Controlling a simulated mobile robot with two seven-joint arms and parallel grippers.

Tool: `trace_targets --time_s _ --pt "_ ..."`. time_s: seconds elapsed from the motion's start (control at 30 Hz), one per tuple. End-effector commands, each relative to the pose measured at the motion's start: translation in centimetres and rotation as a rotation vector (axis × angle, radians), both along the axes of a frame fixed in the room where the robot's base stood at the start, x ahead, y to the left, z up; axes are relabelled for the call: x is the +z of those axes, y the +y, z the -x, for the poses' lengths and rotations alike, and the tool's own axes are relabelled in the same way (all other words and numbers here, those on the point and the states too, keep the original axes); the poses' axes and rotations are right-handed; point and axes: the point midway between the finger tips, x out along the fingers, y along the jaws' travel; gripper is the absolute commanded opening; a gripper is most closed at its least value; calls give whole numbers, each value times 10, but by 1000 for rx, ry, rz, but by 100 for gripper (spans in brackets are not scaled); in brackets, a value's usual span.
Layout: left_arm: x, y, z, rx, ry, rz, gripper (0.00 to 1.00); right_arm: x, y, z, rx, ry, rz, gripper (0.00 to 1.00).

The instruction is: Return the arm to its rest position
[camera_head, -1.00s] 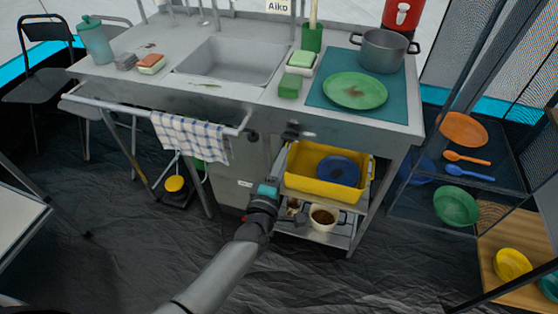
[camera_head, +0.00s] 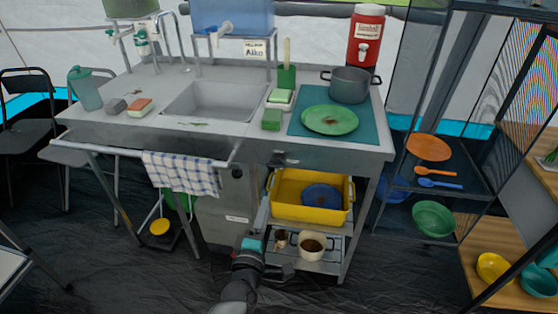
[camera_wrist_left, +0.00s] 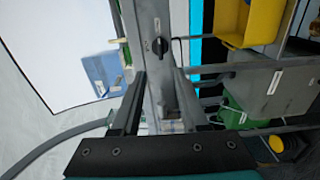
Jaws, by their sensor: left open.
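My left arm comes in from the bottom of the head view. Its gripper (camera_head: 263,212) is in front of the sink unit's lower shelves, to the left of the yellow tub. In the left wrist view the two fingers of the gripper (camera_wrist_left: 160,82) stand apart with nothing held between them. A grey metal part with a dark knob (camera_wrist_left: 158,46) shows beyond the fingers. My right gripper is not in view.
The sink counter (camera_head: 240,140) holds a green plate (camera_head: 330,119) and a pot (camera_head: 350,85). A yellow tub (camera_head: 285,208) and a white cup (camera_head: 312,245) are on the shelves below. A checked towel (camera_head: 182,174) hangs in front.

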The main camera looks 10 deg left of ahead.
Motion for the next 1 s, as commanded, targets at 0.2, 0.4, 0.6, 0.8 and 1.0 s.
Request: trace_targets --time_s 0.2,0.4,0.6,0.8,1.0 --pt "-27 1 10 -25 63 -96 44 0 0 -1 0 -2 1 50" --pt "-141 13 69 -180 323 -514 44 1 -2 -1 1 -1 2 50" --pt "-253 43 172 -452 606 -946 44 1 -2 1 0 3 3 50" --pt "-326 84 292 -791 837 -1275 44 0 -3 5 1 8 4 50" --pt "-354 116 377 -1058 961 -1448 44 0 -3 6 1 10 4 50"
